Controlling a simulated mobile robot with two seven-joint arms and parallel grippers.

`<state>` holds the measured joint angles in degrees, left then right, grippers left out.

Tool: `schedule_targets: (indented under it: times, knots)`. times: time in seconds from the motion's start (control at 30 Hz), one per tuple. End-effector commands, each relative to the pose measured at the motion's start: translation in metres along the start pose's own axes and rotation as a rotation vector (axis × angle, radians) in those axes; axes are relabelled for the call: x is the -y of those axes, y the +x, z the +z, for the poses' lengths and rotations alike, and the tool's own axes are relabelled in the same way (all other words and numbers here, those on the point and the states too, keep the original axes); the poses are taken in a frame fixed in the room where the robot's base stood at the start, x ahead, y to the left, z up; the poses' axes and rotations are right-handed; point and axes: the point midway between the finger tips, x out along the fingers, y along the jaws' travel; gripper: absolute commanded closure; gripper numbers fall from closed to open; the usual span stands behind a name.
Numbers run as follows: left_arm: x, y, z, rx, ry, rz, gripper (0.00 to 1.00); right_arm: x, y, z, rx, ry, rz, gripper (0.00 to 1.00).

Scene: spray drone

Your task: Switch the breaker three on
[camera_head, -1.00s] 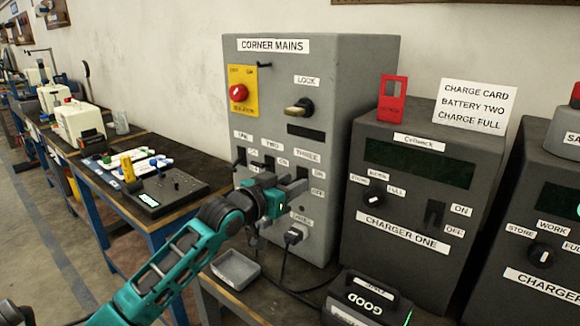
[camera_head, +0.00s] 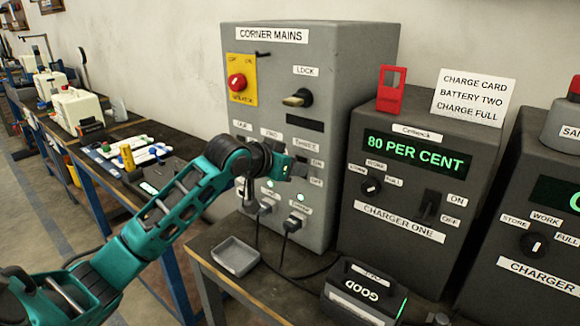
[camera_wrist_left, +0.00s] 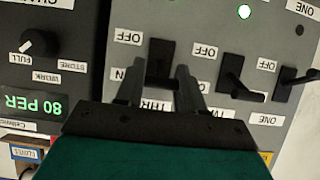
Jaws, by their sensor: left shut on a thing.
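The grey CORNER MAINS cabinet (camera_head: 340,60) stands at the centre of the head view. My left gripper (camera_head: 299,168) is at the breaker row on its front, beside the label THREE, and hides that switch in this view. The upside-down left wrist view shows breaker three (camera_wrist_left: 161,58), a black lever, between the fingertips of my left gripper (camera_wrist_left: 168,82). The gripper is shut on it, near the ON label. Breaker two (camera_wrist_left: 231,74) and breaker one (camera_wrist_left: 289,88) are beside it, untouched. Two green lamps (camera_head: 300,197) glow below the breakers. My right gripper is out of view.
Charger one (camera_head: 400,240) stands close on the right; its display (camera_head: 416,153) reads 80 PER CENT. Two plugs with cables (camera_head: 293,224) sit low on the cabinet. A grey tray (camera_head: 236,257) and a black GOOD unit (camera_head: 365,292) are in front.

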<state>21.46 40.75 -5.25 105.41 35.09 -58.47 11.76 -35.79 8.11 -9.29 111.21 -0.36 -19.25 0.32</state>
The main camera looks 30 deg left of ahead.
Motion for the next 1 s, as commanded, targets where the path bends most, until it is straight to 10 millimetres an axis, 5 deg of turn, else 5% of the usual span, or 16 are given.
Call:
schedule_targets:
  times: [0.2, 0.23, 0.5, 0.8, 1.0]
  knots:
    - [0.0, 0.0, 0.0, 0.0, 0.0, -0.001, 0.92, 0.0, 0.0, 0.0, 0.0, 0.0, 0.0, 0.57]
    - [0.0, 0.0, 0.0, 0.0, 0.0, -0.001, 0.61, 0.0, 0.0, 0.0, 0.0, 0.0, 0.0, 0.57]
    - [0.0, 0.0, 0.0, -0.001, 0.0, -0.001, 0.36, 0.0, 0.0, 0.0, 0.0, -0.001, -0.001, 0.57]
    - [0.0, -0.003, 0.0, -0.001, 0.001, -0.001, 0.36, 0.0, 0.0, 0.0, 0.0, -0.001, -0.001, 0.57]
    - [0.0, -0.029, 0.0, -0.002, 0.006, -0.002, 0.36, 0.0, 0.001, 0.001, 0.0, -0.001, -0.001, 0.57]
